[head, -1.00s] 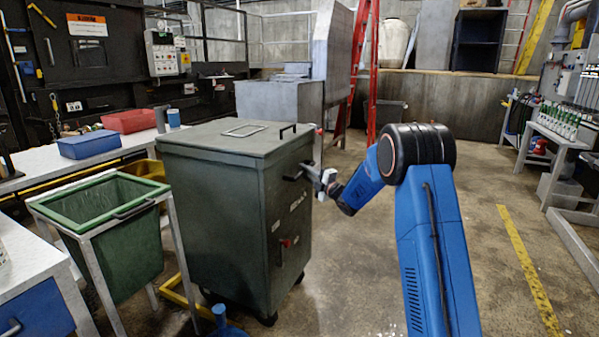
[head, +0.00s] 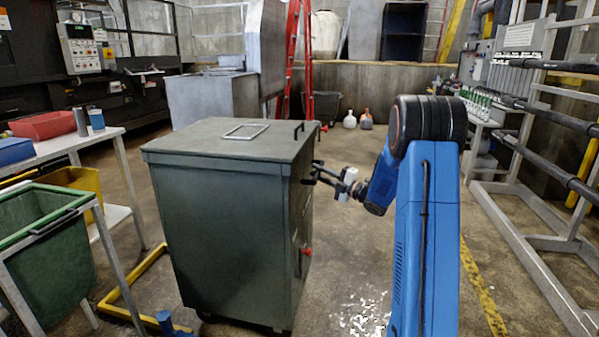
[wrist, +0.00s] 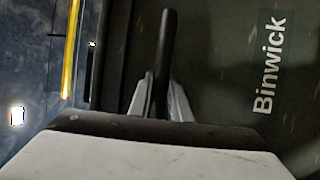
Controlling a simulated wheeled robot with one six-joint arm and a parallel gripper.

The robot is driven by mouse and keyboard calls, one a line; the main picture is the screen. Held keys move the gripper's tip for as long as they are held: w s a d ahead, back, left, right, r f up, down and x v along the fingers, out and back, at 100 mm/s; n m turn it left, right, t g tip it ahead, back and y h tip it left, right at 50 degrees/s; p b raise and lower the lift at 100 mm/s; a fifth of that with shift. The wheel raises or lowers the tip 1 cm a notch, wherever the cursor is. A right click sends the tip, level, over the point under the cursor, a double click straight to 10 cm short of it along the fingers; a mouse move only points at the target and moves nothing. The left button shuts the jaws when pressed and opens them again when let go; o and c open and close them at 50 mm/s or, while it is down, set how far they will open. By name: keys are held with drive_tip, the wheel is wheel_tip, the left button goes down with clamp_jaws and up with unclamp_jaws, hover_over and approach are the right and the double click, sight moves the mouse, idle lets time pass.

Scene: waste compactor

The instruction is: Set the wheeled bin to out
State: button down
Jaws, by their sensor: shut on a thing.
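The wheeled bin (head: 225,225) is a tall dark green box on casters, upright in the middle of the head view. Its lid (head: 220,140) is closed. A black bar handle (head: 311,181) sticks out from its right face, and a red knob (head: 307,251) sits lower on that face. My gripper (head: 325,172) is at that face, shut on the handle. In the wrist view the two fingers (wrist: 160,100) close around the black handle bar (wrist: 166,50), beside the label "Binwick" (wrist: 269,62) on the bin's face.
A yellow floor frame (head: 128,290) lies left of the bin. A green open bin in a metal stand (head: 45,240) and a table (head: 75,143) stand further left. A metal rack (head: 535,230) is at the right. A red ladder (head: 290,60) stands behind; floor between bin and rack is open.

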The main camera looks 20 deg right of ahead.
drive_tip(key=shift+s+d+f, duration=0.1)
drive_tip(key=shift+s+d, duration=0.4)
drive_tip(key=shift+d, duration=0.2)
drive_tip(key=shift+s+d, duration=0.5)
drive_tip(key=shift+d, duration=0.2)
drive_tip(key=c, duration=1.6)
unclamp_jaws()
drive_tip(key=shift+c, duration=0.2)
drive_tip(key=v, duration=1.7)
drive_tip(key=shift+s+d, duration=0.15)
